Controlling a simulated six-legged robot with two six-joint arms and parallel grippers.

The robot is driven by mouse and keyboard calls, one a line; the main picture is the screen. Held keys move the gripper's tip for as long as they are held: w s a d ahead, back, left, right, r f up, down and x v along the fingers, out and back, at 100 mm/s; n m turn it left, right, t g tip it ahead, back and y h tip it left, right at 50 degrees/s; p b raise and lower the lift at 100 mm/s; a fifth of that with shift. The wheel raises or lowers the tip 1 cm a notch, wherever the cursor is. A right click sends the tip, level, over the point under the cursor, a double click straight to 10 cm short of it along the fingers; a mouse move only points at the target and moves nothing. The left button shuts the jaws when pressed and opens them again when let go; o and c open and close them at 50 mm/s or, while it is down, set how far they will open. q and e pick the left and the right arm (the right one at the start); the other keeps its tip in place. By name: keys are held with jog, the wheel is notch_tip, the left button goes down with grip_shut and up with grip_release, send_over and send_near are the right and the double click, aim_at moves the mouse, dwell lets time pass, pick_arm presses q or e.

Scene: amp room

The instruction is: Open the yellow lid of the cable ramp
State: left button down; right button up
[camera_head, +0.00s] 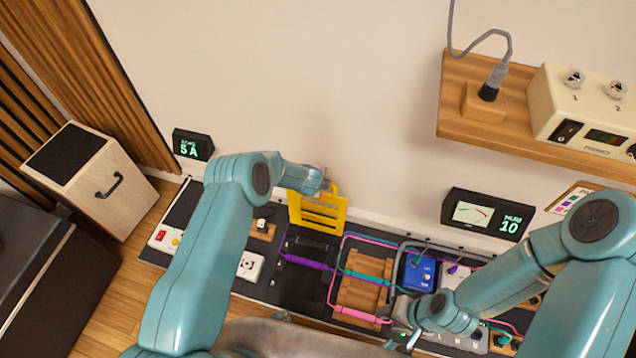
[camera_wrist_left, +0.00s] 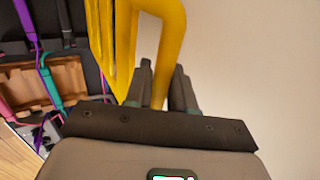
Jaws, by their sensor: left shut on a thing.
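The yellow lid (camera_head: 318,216) of the cable ramp stands raised and tilted up against the wall side, its slots facing me in the head view. The black ramp base (camera_head: 311,246) lies open below it, with a purple cable (camera_head: 305,262) across it. My left gripper (camera_head: 327,186) is at the lid's top edge, shut on its yellow loop handle. In the left wrist view the handle (camera_wrist_left: 171,40) passes between the dark fingers (camera_wrist_left: 165,88), and the slotted lid is beside it. My right gripper (camera_head: 412,332) is low over the pedals; its fingers are too unclear to judge.
A black board (camera_head: 262,289) carries a wooden block (camera_head: 361,298), a blue pedal (camera_head: 419,273) and several coloured cables. A wooden shelf (camera_head: 455,110) juts from the wall at upper right. A speaker cabinet (camera_head: 95,185) stands left. The wall above the lid is bare.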

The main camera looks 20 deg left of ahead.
pick_arm(q)
jog(key=c, duration=1.1)
grip_release()
jog(key=shift+s+r, duration=0.15)
jog(key=shift+r, duration=0.2)
jog(key=p+v, duration=0.2)
jog(key=v, duration=1.3)
jog(key=shift+s+r, duration=0.2)
jog(key=shift+s, duration=0.1)
